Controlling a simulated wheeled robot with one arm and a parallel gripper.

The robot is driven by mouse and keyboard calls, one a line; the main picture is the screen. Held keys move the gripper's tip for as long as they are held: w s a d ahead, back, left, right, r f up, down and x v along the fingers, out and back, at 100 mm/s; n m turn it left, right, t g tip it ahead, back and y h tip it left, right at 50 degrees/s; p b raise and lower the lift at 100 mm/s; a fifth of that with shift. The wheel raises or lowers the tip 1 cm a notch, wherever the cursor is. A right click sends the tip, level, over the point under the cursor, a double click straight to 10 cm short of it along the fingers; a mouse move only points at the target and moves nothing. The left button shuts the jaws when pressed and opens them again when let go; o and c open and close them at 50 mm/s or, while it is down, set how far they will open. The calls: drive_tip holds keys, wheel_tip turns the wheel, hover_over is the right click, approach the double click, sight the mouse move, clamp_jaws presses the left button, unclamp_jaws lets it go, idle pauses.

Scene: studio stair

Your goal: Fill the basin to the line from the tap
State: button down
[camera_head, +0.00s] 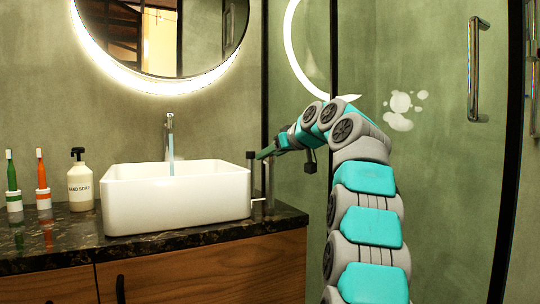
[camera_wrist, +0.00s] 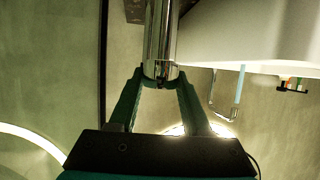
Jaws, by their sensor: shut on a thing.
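The white basin (camera_head: 175,205) stands on the dark counter; its interior, any line and the water level are hidden behind its front wall. The chrome tap (camera_head: 169,122) rises behind it, and a thin pale-blue stream (camera_head: 171,160) runs from its spout into the basin. The basin (camera_wrist: 250,35), tap (camera_wrist: 213,95) and stream (camera_wrist: 239,85) show upside down in the wrist view. My gripper (camera_head: 262,154) is at the basin's right side. In the wrist view my gripper (camera_wrist: 160,80) is shut on an upright chrome cylinder (camera_wrist: 160,40) beside the basin, apparently the tap's control.
A round lit mirror (camera_head: 160,40) hangs above. A glass panel with a metal handle (camera_head: 474,70) is at right.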

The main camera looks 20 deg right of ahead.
drive_tip(key=shift+m+h+p, duration=0.9)
drive_tip(key=shift+h, duration=0.1)
drive_tip(key=shift+r+m+h+p, duration=0.1)
drive_tip(key=shift+m+h+p, duration=0.6)
drive_tip(key=shift+h+p, duration=0.15)
drive_tip(key=m+h+p, duration=0.1)
drive_tip(key=p, duration=0.1)
drive_tip(key=m+h+p, duration=0.2)
drive_tip(key=p, duration=0.1)
drive_tip(key=shift+r+g+h, duration=0.25)
drive_tip(key=shift+r+g, duration=0.05)
drive_tip(key=shift+g, duration=0.1)
drive_tip(key=m+h+p, duration=0.1)
drive_tip(key=m+g+h+p, duration=0.1)
drive_tip(key=m+h+p, duration=0.1)
drive_tip(key=h+p, duration=0.1)
drive_tip(key=shift+f+m+g, duration=0.25)
drive_tip(key=shift+m+g, duration=0.15)
drive_tip(key=shift+c, duration=1.8)
unclamp_jaws()
drive_tip(key=shift+f, duration=0.1)
drive_tip(key=v, duration=0.7)
drive_tip(key=shift+s+a+r, duration=0.2)
drive_tip(key=shift+s+a, duration=0.05)
drive_tip(key=shift+a, duration=0.05)
